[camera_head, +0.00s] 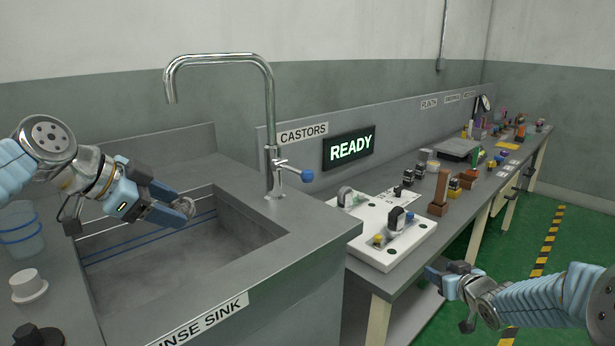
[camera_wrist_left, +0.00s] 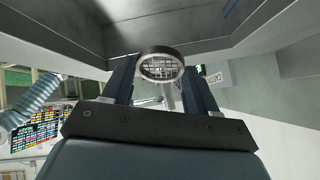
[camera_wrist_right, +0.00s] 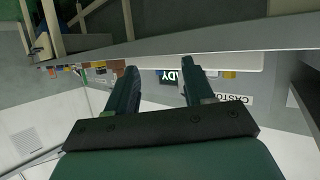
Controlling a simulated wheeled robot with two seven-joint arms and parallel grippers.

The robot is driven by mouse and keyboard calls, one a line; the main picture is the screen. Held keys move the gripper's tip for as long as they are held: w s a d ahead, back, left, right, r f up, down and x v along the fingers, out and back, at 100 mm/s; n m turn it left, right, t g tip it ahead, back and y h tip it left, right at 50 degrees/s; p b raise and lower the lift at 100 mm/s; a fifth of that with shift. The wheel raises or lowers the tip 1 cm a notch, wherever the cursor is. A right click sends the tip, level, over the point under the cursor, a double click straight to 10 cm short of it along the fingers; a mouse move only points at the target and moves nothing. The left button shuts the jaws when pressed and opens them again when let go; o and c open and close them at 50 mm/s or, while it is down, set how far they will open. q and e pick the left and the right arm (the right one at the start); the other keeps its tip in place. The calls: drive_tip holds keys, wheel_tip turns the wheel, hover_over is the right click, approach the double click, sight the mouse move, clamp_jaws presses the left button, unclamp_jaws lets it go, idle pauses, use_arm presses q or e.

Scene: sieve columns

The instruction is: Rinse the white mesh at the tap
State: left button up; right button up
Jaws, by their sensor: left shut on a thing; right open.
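The white mesh (camera_wrist_left: 161,68) is a small round disc with a grid inside a metal ring. My left gripper (camera_head: 176,205) is shut on it and holds it over the rinse sink (camera_head: 190,262); it also shows in the left wrist view (camera_wrist_left: 160,75). The chrome tap (camera_head: 268,120) stands at the sink's right back corner, with a blue-tipped lever (camera_head: 306,176). Its spout mouth is above the left gripper, and no water shows. My right gripper (camera_head: 437,272) is open and empty beside the bench front; it also shows in the right wrist view (camera_wrist_right: 158,80).
A clear cup with blue bands (camera_head: 22,232) and a white stopper-like piece (camera_head: 28,285) stand left of the sink. A white board with castors (camera_head: 345,237) is right of it. A sign reading READY (camera_head: 348,148) stands behind. Green floor lies open at right.

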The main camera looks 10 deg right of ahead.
drive_tip(key=w+a+r+n+t+y, duration=0.25)
drive_tip(key=a+r+n, duration=0.35)
drive_tip(key=r, duration=0.4)
drive_tip(key=n+g+y, duration=0.3)
drive_tip(key=n+y, duration=0.8)
drive_tip(key=n, duration=0.3)
approach(308, 173)
drive_tip(key=x, duration=0.7)
drive_tip(key=f+x, duration=0.1)
drive_tip(key=x, duration=0.2)
drive_tip(key=shift+w, duration=0.55)
clamp_jaws()
